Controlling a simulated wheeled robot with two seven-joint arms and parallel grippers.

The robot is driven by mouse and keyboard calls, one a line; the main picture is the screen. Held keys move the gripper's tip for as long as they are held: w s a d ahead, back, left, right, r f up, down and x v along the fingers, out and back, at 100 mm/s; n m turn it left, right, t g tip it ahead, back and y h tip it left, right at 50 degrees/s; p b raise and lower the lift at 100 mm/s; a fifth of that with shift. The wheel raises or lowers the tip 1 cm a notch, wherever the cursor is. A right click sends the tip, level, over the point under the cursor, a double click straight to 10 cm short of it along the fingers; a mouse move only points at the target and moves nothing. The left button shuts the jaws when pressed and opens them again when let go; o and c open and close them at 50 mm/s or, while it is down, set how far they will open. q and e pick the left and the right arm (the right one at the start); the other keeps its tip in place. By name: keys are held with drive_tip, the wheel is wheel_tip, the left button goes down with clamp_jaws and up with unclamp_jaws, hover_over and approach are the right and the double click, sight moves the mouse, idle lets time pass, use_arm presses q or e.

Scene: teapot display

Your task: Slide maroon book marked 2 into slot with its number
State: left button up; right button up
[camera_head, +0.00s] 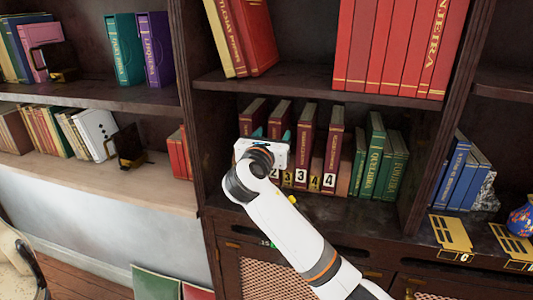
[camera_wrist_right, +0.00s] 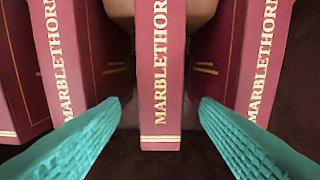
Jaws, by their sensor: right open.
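A row of maroon books stands upright on the middle shelf in the head view, above white number labels. The label 2 (camera_head: 275,173) shows just below my right gripper, partly covered by it. A maroon book (camera_head: 280,112) stands behind the gripper; its lower spine is hidden there. My right gripper (camera_head: 272,134) is open, with teal fingers. In the right wrist view, a maroon MARBLETHORN book (camera_wrist_right: 161,70) stands between the spread fingers (camera_wrist_right: 160,125), with gaps on both sides. Its number is not visible there. My left gripper is not in view.
Maroon books over label 3 (camera_head: 300,177) and label 4 (camera_head: 329,181) stand close to the right. Green books (camera_head: 375,155) stand farther right. The upper shelf board (camera_head: 300,87) with red books is above. A dark upright panel (camera_head: 445,120) bounds the right side.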

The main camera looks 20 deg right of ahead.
drive_tip(key=b+v, duration=0.2)
drive_tip(key=v, duration=0.4)
drive_tip(key=shift+s+a, duration=0.1)
drive_tip(key=shift+a, duration=0.05)
